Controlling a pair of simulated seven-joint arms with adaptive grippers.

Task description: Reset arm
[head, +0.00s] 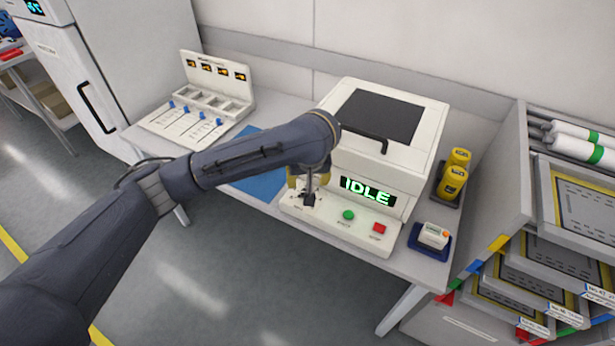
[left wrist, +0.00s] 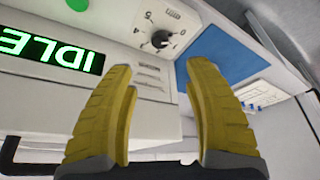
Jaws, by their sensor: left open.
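My left arm comes in from the left in the head view and reaches to the front of a white machine (head: 395,165) with a lit IDLE display (head: 368,191). My left gripper (head: 309,197) is over the machine's front panel, near its left end, partly hidden by my own wrist. In the left wrist view its yellow fingers (left wrist: 160,85) are apart with nothing between them. A dark rotary knob (left wrist: 160,39) with a numbered dial lies beyond the fingertips, apart from them. My right gripper is in neither view.
A green button (head: 348,214) and a red button (head: 379,229) are on the panel. A blue mat (head: 262,184) lies left of the machine. A rack of trays (head: 540,265) is at far right.

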